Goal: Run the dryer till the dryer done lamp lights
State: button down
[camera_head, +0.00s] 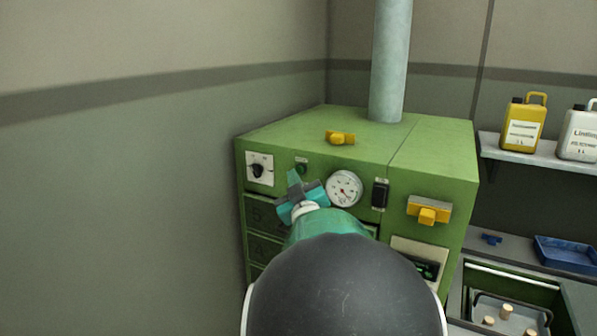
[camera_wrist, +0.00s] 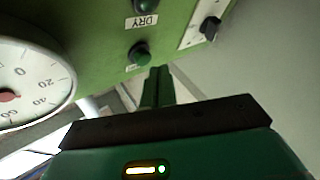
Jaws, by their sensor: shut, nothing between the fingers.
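The dryer (camera_head: 420,150) is a green cabinet against the wall. Its front has a small round dark green button or lamp (camera_head: 301,168), which also shows in the wrist view (camera_wrist: 139,53) and looks unlit. Beside it in the wrist view is a label reading DRY (camera_wrist: 141,21), with a dark round part at the top edge that is cut off. My gripper (camera_head: 293,176) is shut and empty in front of the panel, just below the green part in the head view. Its closed fingertips (camera_wrist: 158,74) appear close to the green part; I cannot tell whether they touch.
A black knob (camera_head: 258,170) on a white plate is left of the gripper; a round gauge (camera_head: 344,188) and black switch (camera_head: 380,195) are right. Yellow handles sit on the top (camera_head: 340,138) and front (camera_head: 428,212). A shelf with jugs (camera_head: 523,124) and a blue tray (camera_head: 566,254) stand right.

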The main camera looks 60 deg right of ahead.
jog(key=shift+a, duration=0.1)
jog(key=a, duration=0.5)
jog(key=shift+s, duration=0.25)
dwell(1.0)
